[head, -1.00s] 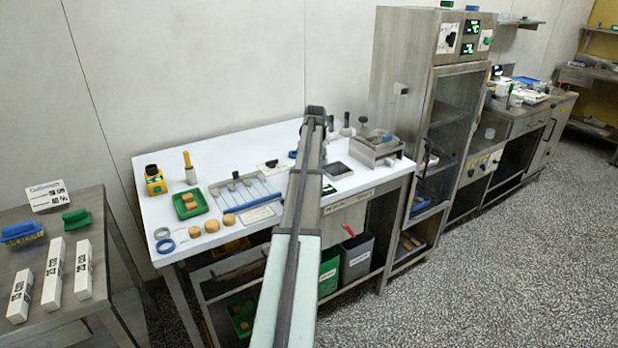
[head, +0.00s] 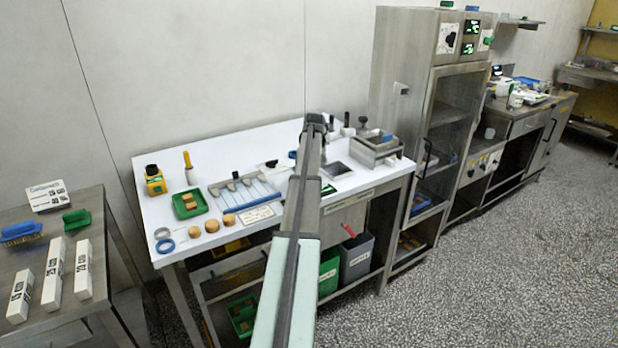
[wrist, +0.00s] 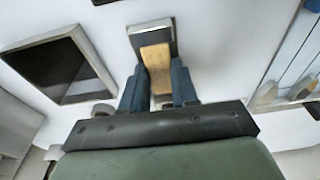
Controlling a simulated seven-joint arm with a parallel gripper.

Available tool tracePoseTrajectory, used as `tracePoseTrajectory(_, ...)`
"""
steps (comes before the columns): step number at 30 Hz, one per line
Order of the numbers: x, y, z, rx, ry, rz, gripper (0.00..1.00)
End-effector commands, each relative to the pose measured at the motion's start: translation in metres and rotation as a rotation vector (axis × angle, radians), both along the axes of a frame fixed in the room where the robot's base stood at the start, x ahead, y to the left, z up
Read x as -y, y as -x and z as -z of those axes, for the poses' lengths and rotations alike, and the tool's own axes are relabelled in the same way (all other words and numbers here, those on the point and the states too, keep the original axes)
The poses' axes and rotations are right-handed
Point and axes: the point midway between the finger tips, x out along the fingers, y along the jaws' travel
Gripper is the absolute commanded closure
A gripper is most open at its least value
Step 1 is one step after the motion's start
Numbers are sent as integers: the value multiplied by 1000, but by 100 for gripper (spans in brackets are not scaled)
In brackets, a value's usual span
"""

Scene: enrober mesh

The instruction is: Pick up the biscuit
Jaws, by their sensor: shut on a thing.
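My gripper (wrist: 159,92) points down over the white table, and its two dark blue fingers show in the wrist view. They are shut on a tan, flat-sided biscuit (wrist: 156,60), which sits between them. Its far end overlaps a small dark grey plate with a pale rim (wrist: 151,33); I cannot tell whether it touches the plate. In the head view my arm hides the held biscuit, and the fingers cannot be made out there.
The white table (head: 175,215) carries a green tray (head: 190,204), several round tan pieces (head: 229,220), a rack with blue strips (head: 245,188) and a metal box (head: 376,150). A dark framed square (wrist: 58,65) lies left in the wrist view. A tall cabinet (head: 405,70) stands right.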

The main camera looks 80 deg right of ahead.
Motion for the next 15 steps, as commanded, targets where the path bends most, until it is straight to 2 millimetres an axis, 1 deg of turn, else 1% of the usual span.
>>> tracePoseTrajectory(5, 0, 0, -1, 0, 0, 0, 88)
tracePoseTrajectory(8, 0, 0, -5, 0, 1, 0, 88)
tracePoseTrajectory(11, 1, 0, -17, 0, 1, 0, 88)
tracePoseTrajectory(15, 1, 0, -40, 1, 2, 0, 88)
